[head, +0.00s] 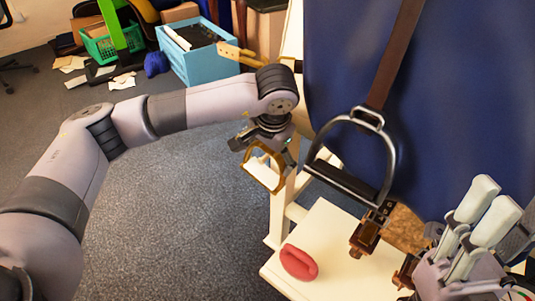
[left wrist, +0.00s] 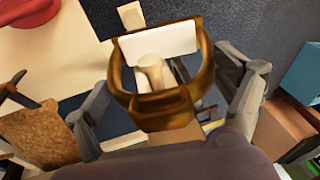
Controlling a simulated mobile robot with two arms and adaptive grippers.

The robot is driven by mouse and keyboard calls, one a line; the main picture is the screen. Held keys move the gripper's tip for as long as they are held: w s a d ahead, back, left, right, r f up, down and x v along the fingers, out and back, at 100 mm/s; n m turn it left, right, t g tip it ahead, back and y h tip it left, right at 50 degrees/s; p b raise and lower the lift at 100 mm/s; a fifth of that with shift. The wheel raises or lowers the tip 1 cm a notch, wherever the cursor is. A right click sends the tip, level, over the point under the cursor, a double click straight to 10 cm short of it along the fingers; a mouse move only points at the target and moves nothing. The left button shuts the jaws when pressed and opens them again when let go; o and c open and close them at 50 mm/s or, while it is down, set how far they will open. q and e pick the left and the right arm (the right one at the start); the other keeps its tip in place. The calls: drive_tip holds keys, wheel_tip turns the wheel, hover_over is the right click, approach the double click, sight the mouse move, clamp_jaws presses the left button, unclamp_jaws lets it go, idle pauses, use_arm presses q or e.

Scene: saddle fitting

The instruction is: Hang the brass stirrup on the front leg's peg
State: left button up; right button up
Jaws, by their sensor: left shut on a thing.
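My left gripper (head: 268,142) is shut on the brass stirrup (head: 250,174), which has a white tread and hangs below the fingers. In the left wrist view the stirrup (left wrist: 199,92) sits between the two grey fingers, tread away from the camera. The stirrup is beside the cream front leg (head: 283,205) of the stand. A short cream stub (head: 296,212) shows low by this leg. A cream rounded piece (left wrist: 150,72) appears through the stirrup's opening; I cannot tell whether it is the peg, or whether they touch.
A dark metal stirrup (head: 388,150) hangs on a brown strap (head: 395,55) before the blue panel (head: 450,90). A red object (head: 299,262) lies on the cream shelf (head: 335,275). Tan prongs (head: 235,52) stick out behind my arm. Open carpet lies left.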

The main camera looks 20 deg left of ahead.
use_arm(q)
drive_tip(key=shift+f, duration=0.1)
drive_tip(key=o, duration=1.4)
drive_tip(key=shift+o, duration=0.6)
